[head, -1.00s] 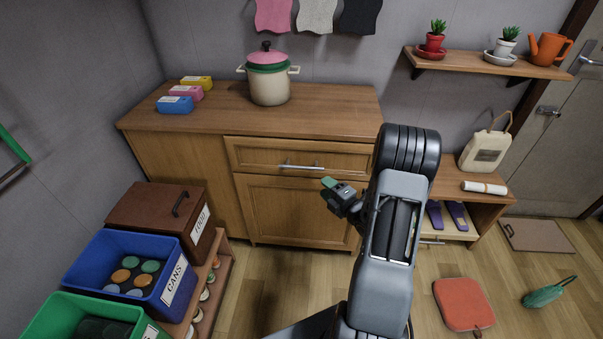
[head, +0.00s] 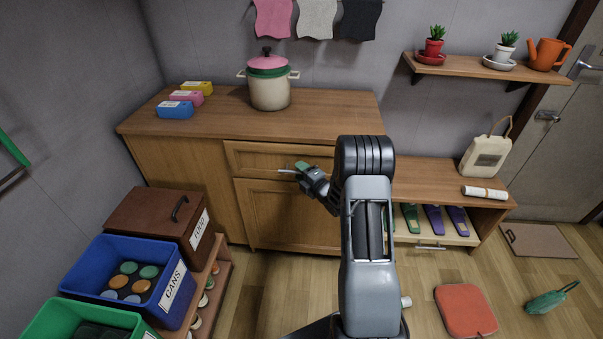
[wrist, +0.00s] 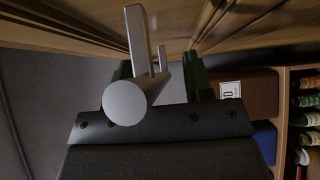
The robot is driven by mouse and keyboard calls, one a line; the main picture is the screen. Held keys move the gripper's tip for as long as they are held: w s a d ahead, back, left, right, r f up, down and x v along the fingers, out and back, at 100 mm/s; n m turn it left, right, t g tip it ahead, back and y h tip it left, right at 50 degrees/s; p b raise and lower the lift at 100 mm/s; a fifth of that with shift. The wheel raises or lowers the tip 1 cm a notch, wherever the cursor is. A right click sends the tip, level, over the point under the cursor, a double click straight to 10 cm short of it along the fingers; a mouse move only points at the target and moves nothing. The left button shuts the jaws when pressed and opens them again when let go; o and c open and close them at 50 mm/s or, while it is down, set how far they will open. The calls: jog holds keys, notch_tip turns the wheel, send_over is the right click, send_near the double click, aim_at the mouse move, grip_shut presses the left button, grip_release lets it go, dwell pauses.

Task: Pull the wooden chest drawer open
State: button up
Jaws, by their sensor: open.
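The wooden chest (head: 185,165) stands against the back wall. Its top drawer (head: 250,154) is closed, flush above a door panel. My gripper (head: 303,167) is at the drawer front and covers much of the metal bar handle (head: 287,171); only its left end shows in the head view. In the wrist view the handle (wrist: 126,103) is large and close, its posts running to the wood front. The green-tipped fingers of my gripper (wrist: 160,74) are open, one on each side of the bar. Contact with the bar cannot be told.
A pot (head: 269,88) and several small boxes stand on the chest top. A brown bin (head: 150,226) and a blue bin (head: 100,300) stand at the left front. A low bench (head: 430,178) is at the right.

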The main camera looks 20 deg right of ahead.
jog(key=shift+c, duration=0.5)
grip_shut()
